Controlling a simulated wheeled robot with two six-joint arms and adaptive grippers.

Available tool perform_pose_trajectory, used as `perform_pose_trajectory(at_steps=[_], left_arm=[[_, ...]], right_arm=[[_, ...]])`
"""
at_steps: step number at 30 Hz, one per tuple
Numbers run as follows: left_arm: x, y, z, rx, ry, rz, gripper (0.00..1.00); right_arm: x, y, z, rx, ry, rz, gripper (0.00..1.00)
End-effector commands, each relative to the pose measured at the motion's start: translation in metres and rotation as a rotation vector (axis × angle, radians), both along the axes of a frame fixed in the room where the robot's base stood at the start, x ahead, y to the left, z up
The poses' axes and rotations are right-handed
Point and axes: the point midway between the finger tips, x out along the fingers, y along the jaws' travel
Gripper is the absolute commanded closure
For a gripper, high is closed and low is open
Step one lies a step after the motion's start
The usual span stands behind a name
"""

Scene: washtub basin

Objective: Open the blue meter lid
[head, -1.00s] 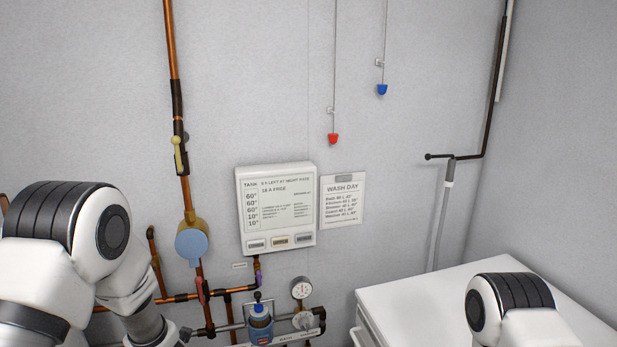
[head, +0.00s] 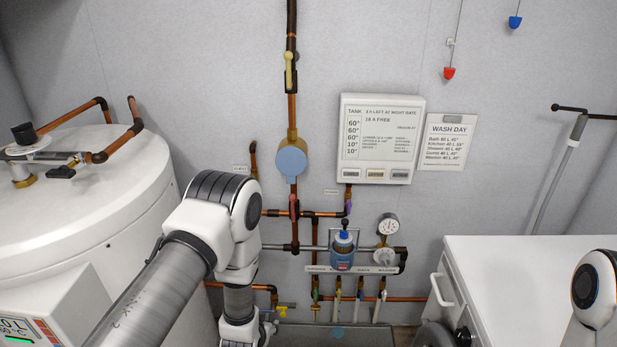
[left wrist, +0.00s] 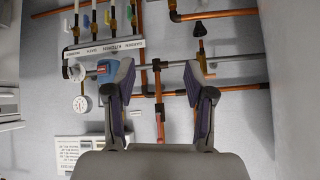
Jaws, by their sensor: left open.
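The blue meter lid (head: 291,161) is a round, light-blue disc on a brass meter body (head: 291,136), set in the vertical copper pipe on the wall. It looks shut over the meter's face. My left gripper (left wrist: 160,78) is open and empty in the left wrist view, its fingers spread before the wall pipes. In the head view my left arm reaches in below and left of the meter, with the gripper low and mostly hidden behind the arm. I cannot make out the lid in the left wrist view. My right gripper is out of view.
A white tank (head: 75,190) stands at the left. A blue-topped canister (head: 342,252), a dial gauge (head: 387,224) and copper pipes crowd the wall below the meter. A tank panel (head: 381,138) hangs right of it, and a white cabinet (head: 540,265) stands at the right.

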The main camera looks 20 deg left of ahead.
Motion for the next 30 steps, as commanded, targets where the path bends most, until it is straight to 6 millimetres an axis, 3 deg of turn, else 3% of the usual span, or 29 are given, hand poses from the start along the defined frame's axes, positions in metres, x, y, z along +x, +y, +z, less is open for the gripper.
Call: perform_pose_trajectory(at_steps=[1, 3, 6, 7, 9, 12, 17, 24, 30], left_arm=[[0.065, 0.006, 0.029, 0.027, -0.178, 0.02, 0.46], [0.138, 0.013, 0.084, 0.056, -0.404, 0.053, 0.46], [0.207, 0.019, 0.162, 0.073, -0.649, 0.094, 0.46], [0.22, 0.019, 0.181, 0.073, -0.701, 0.103, 0.46], [0.24, 0.018, 0.214, 0.068, -0.777, 0.109, 0.46], [0.248, 0.016, 0.235, 0.065, -0.81, 0.106, 0.46], [0.266, 0.022, 0.238, 0.063, -0.81, 0.107, 0.46], [0.307, 0.033, 0.236, 0.064, -0.808, 0.106, 0.46], [0.32, 0.037, 0.235, 0.064, -0.805, 0.105, 0.46]], right_arm=[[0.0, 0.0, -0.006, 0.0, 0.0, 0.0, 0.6], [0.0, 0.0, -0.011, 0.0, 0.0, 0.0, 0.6], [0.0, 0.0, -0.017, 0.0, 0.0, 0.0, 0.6], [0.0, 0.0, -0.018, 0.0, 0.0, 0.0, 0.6], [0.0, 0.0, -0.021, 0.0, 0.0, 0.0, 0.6], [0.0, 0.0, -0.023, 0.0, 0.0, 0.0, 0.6], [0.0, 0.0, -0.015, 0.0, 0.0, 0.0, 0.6], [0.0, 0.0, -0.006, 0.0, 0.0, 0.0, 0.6], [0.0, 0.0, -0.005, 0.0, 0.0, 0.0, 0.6]])
